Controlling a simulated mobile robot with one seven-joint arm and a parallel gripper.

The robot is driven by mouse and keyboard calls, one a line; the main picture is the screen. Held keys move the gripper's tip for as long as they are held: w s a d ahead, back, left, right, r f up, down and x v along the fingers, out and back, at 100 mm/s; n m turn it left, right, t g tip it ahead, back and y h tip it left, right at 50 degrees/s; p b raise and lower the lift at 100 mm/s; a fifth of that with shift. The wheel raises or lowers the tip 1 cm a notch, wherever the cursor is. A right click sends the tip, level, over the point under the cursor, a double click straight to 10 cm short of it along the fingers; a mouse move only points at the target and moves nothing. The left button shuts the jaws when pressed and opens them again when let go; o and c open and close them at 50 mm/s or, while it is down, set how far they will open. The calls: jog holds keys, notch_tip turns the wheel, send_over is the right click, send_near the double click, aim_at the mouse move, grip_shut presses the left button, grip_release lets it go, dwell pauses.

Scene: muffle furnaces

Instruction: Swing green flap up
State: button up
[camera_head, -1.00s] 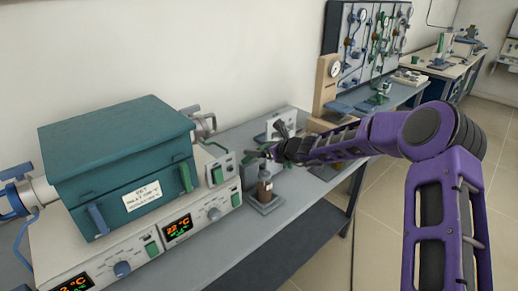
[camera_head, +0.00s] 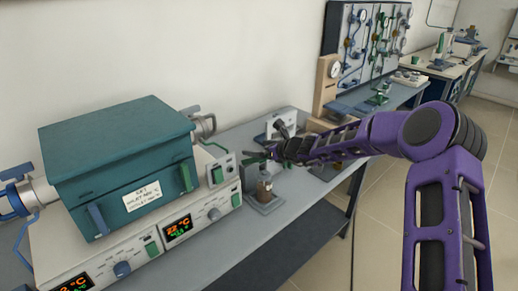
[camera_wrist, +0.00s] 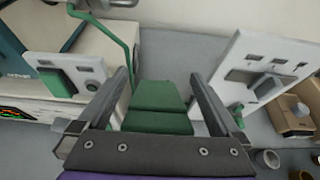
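A green two-part flap (camera_wrist: 160,108) shows in the middle of the wrist view, between the fingers of my gripper (camera_wrist: 158,76). The fingers are spread, with a narrow gap on each side of the flap, so they do not look closed on it. The flap's hinge and exact tilt are hard to make out.
A teal furnace (camera_head: 120,150) on a white control base stands at the left. A green rocker switch (camera_wrist: 57,83) and a green bent rod (camera_wrist: 122,35) are left of the fingers. A white upright panel (camera_wrist: 262,65) stands close on the right.

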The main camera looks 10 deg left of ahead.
jog(key=shift+f, duration=0.1)
jog(key=v, duration=1.7)
jog(key=shift+s, duration=0.15)
